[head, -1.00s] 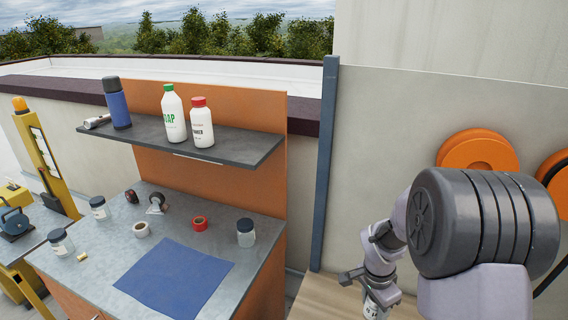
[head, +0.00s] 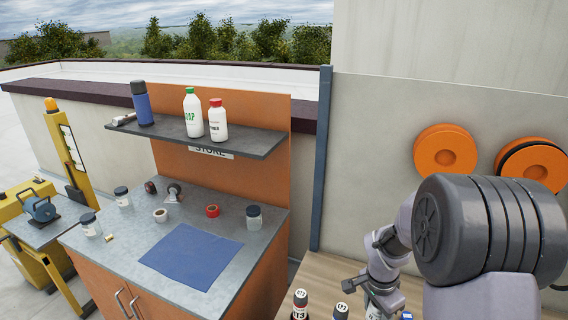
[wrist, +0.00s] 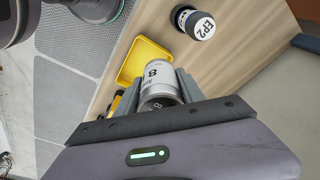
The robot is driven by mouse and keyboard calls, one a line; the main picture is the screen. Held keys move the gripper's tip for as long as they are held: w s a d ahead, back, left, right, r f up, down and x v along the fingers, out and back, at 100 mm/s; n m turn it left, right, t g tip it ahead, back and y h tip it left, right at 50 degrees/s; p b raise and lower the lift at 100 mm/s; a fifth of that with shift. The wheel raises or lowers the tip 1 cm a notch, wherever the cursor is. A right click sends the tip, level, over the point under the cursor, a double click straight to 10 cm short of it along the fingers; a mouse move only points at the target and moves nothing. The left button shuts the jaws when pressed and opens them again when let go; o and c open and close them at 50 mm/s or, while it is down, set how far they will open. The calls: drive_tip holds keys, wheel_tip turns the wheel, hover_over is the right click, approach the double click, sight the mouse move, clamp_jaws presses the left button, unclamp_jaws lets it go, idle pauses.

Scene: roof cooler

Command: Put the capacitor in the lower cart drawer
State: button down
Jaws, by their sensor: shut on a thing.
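My gripper (wrist: 157,88) is shut on a silver-grey cylinder with a white printed label, which I take to be the capacitor (wrist: 155,72). In the wrist view its printed side shows between the two fingers, and its lower part is partly hidden by the gripper body. In the head view my gripper (head: 372,286) is at the lower right, above the wooden bench top, with a small part of the pale labelled cylinder (head: 373,312) below it. No lower cart drawer can be made out in either view.
A bottle marked EP2 (wrist: 196,24) and a yellow tray (wrist: 143,60) are on the wooden bench (wrist: 250,28). The orange counter (head: 208,252) holds jars, tape rolls and a blue mat (head: 190,250). A yellow wheeled-looking unit (head: 40,258) stands far left.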

drive_tip(key=s+a+r+n+t+y, duration=0.1)
drive_tip(key=s+a+r+n, duration=0.2)
drive_tip(key=a+n, duration=0.8)
drive_tip(key=f+b, duration=0.6)
drive_tip(key=d+f+n+b, duration=0.1)
drive_tip(key=f+b, duration=0.5)
drive_tip(key=f+n+b, duration=0.1)
drive_tip(key=f+b, duration=0.5)
drive_tip(key=f, duration=0.1)
drive_tip(key=shift+s+d, duration=0.1)
drive_tip(key=shift+d, duration=0.2)
